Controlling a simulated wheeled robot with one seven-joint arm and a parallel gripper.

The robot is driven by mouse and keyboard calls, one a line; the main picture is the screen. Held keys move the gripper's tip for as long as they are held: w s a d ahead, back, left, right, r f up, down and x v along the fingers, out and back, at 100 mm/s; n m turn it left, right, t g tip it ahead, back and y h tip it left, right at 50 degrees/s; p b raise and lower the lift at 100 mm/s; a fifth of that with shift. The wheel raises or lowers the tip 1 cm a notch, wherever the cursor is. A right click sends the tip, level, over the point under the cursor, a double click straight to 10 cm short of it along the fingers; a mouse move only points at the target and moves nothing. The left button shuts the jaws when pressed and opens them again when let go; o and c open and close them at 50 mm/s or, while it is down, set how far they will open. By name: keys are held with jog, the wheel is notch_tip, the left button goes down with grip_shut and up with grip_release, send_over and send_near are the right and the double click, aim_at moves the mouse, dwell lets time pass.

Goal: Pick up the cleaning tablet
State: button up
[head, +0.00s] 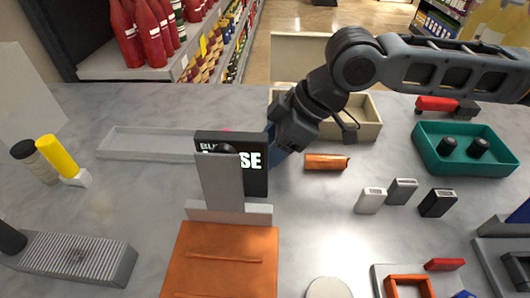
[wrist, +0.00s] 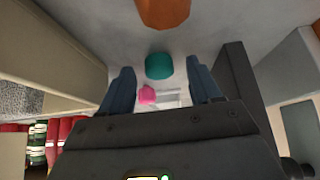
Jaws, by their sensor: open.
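I cannot tell for certain which small item is the cleaning tablet. In the wrist view a small pink piece (wrist: 147,95) lies between my fingers, nearer the left one. A teal rounded piece (wrist: 158,66) lies just beyond it, near the level of the fingertips. My gripper (wrist: 162,76) is open, with a blue finger on each side and nothing clasped. In the head view my gripper points down behind a black sign (head: 256,178), which hides the fingertips. Only a sliver of pink (head: 226,130) shows above the sign.
A copper-coloured cylinder (head: 326,161) lies right of my gripper. A beige open box (head: 364,127) stands behind it. A grey shallow tray (head: 130,143) is at left and a teal tray (head: 427,147) at right. Small blocks, including a white one (head: 371,200), stand at right.

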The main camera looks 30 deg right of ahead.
jog(key=shift+c, duration=0.4)
jog(key=c, duration=1)
jog(key=shift+r, duration=0.1)
